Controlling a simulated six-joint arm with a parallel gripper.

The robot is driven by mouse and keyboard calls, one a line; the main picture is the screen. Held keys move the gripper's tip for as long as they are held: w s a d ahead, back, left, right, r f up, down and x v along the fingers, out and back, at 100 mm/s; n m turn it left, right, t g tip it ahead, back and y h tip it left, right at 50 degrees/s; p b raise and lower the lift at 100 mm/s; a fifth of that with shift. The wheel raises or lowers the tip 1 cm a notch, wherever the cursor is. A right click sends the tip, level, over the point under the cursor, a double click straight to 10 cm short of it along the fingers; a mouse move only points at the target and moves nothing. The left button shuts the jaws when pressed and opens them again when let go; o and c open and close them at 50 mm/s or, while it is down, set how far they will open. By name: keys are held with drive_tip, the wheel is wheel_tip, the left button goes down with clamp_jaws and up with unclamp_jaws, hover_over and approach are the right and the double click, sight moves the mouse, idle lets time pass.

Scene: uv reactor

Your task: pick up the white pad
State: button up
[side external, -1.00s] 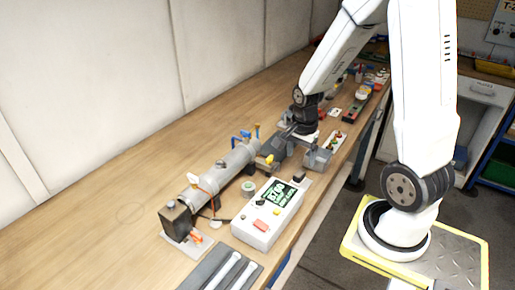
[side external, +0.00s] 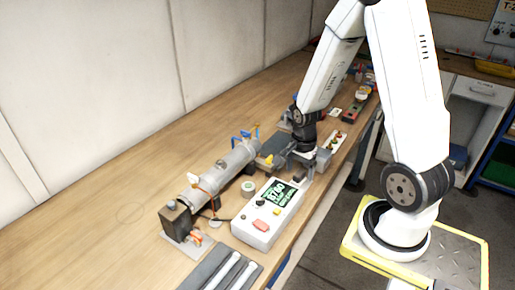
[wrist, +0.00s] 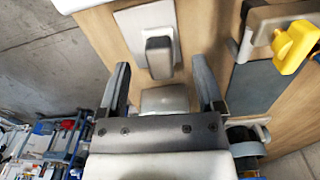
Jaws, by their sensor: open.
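My gripper (wrist: 160,66) is open in the wrist view, with a dark finger on each side and nothing held. A pale, squarish pad-like piece (wrist: 164,100) lies between the fingers, close to the palm; its lower part is hidden by my gripper. It looks like the white pad, but I cannot tell for certain. Ahead of the fingertips a dark upright block (wrist: 159,57) stands on a light plate (wrist: 131,28). In the side view my gripper (side external: 302,160) is low over the bench's front edge, and it hides the pale piece.
A grey cylinder reactor (side external: 225,170) lies to the left on the wooden bench (side external: 120,185). A white control box (side external: 267,215) with a display stands nearer the camera. A yellow handle (wrist: 295,45) and dark mat (wrist: 255,88) are right of my gripper in the wrist view.

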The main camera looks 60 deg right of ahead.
sight(300, 173)
drive_tip(key=shift+f, duration=0.95)
clamp_jaws()
drive_tip(key=shift+r, duration=0.1)
drive_tip(key=shift+r, duration=4.9)
